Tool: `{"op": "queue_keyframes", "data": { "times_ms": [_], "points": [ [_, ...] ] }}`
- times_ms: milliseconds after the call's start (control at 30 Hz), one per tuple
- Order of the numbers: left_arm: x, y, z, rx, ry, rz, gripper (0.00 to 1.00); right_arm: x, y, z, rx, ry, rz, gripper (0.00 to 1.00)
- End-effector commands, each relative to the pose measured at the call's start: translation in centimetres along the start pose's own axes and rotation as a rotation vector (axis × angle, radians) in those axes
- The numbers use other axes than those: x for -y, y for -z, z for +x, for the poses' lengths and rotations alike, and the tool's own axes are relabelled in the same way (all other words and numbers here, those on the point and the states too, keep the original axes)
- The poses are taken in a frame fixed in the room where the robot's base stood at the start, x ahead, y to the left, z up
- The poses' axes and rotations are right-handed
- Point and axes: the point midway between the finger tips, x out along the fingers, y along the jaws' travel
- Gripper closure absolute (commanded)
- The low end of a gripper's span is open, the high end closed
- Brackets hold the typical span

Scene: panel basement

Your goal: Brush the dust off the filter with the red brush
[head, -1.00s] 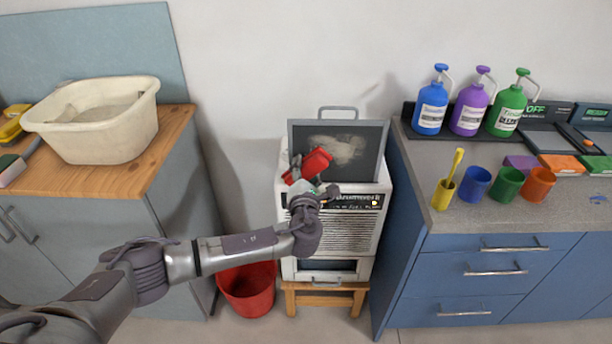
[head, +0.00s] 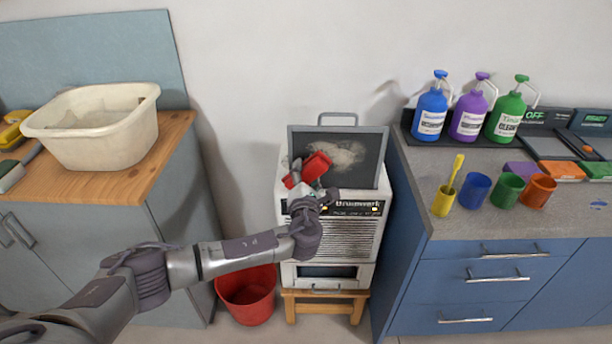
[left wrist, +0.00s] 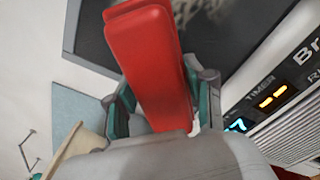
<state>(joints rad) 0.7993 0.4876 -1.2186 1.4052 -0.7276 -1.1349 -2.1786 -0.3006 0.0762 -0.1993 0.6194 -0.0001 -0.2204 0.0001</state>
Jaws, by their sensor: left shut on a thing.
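The filter (head: 368,155) is a dark panel with a grey frame and a top handle. It stands upright at the top of the white machine (head: 338,240), and a pale dust patch (head: 345,152) lies on its upper middle. My left gripper (head: 311,184) is shut on the red brush (head: 316,166), in front of the filter's lower left. In the left wrist view the red brush (left wrist: 150,60) sits between the fingers, with the dark filter (left wrist: 225,30) behind it. Whether the brush touches the filter cannot be told. My right gripper is out of view.
The machine stands on a wooden stool (head: 325,303) beside a red bucket (head: 247,296). A cream basin (head: 95,130) is on the left cabinet. The right counter (head: 470,222) holds bottles, coloured cups and sponges. Wall space above the filter is clear.

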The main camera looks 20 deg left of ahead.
Motion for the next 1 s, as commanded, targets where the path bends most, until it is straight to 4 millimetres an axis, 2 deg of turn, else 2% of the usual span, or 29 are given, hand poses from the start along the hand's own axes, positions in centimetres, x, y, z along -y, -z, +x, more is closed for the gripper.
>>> {"op": "queue_keyframes", "data": {
  "times_ms": [333, 700, 1000],
  "points": [
    [0.1, -0.2, 0.4, 0.001, 0.0, -0.001, 0.75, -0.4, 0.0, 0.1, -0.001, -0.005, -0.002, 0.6],
    [2.3, -2.5, 0.3, 0.001, -0.001, -0.002, 0.75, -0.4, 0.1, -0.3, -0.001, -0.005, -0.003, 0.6],
    [3.1, -3.2, 0.3, 0.001, -0.001, -0.002, 0.75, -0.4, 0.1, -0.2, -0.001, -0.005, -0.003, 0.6]
  ]
}}
